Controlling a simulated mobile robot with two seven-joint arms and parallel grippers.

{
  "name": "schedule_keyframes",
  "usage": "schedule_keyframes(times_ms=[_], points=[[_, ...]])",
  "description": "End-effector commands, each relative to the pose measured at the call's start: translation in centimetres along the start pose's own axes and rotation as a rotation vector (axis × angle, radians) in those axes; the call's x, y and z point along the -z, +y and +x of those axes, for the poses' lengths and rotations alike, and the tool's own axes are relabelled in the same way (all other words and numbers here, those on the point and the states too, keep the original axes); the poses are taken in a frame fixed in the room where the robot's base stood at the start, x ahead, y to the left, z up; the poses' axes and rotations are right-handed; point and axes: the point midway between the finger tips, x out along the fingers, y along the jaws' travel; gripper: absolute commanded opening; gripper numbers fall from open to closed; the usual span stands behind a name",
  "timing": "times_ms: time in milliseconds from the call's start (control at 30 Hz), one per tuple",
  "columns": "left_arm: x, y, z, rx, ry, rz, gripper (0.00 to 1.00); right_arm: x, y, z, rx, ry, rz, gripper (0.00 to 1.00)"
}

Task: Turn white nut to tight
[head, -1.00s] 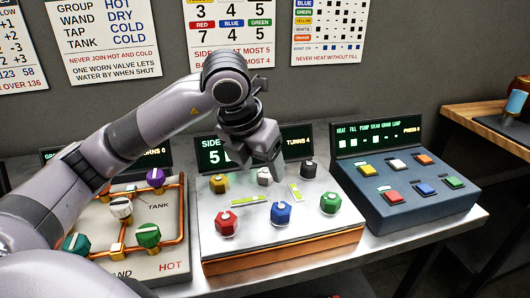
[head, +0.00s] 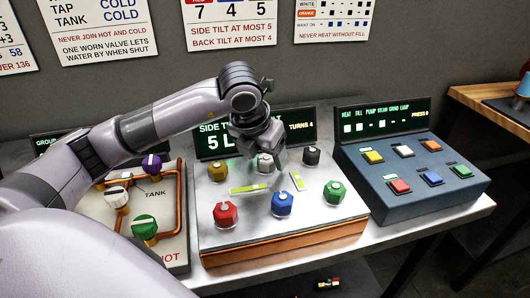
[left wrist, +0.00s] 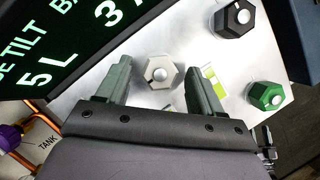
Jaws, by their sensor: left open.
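The white nut (head: 264,163) is a hexagon on the back row of the middle silver panel, partly hidden behind my left gripper in the head view. In the left wrist view the white nut (left wrist: 160,72) lies between and just ahead of the two fingertips, with a gap on each side. My left gripper (head: 268,158) is open and empty, above the panel by the white nut. Its two fingers also show in the left wrist view (left wrist: 158,82). My right gripper is not in view.
The panel (head: 330,222) also bears yellow (head: 217,171), black (head: 311,155), red (head: 225,214), blue (head: 282,203) and green (head: 334,191) nuts. A screen (head: 210,141) stands behind it. A blue button box (head: 400,205) is at right, a valve board (head: 176,254) at left.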

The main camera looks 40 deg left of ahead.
Motion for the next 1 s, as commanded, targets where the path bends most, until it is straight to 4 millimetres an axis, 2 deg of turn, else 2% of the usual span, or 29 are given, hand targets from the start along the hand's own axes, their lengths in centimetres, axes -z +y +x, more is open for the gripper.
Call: schedule_keyframes(times_ms=[200,367,400,767,1000], points=[[0.0,0.0,0.1,0.001,0.000,0.000,0.67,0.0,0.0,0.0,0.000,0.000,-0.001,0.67],[0.0,0.0,0.1,0.001,0.000,0.000,0.14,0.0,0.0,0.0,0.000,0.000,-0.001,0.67],[0.0,0.0,0.0,0.001,0.000,0.000,0.10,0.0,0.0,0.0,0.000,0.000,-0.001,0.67],[0.1,0.1,0.2,0.021,-0.001,0.045,0.11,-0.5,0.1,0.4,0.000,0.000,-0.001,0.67],[0.1,0.2,0.3,0.078,-0.002,0.183,0.11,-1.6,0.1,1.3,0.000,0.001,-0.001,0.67]])
